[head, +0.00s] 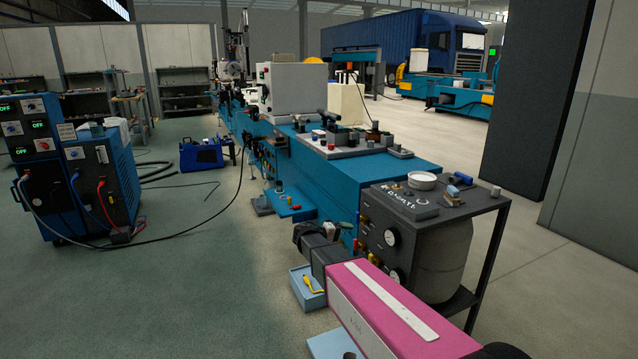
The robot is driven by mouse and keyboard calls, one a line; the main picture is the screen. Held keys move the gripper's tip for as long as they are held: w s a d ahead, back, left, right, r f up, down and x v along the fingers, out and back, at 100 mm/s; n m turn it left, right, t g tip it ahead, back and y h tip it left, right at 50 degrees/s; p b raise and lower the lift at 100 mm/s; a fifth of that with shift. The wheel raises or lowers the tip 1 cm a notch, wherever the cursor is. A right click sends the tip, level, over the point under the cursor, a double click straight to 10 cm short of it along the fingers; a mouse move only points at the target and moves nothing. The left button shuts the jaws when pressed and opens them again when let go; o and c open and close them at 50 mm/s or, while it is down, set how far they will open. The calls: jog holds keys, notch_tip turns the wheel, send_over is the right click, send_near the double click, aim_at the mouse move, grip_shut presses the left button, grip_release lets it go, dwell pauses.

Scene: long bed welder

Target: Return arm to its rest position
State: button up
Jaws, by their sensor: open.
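The long blue welder bed (375,178) runs from the centre toward the back left, with a white control box (293,88) and small parts on top.
Blue welding power units (75,165) with trailing cables stand at the left. Green floor (190,280) at the lower left is clear. A dark pillar (530,95) stands right.

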jog(key=s+d+f+m+g+y, duration=0.2)
jog(key=s+d+f+g+y, duration=0.35)
jog(key=s, duration=0.75)
jog(key=s+f+m+y, duration=0.2)
jog(key=s+f+y, duration=0.1)
jog(key=s+y, duration=0.5)
jog(key=s+t, duration=0.1)
jog(key=s, duration=0.2)
jog(key=shift+d+f+y, duration=0.25)
jog(key=shift+y, duration=0.1)
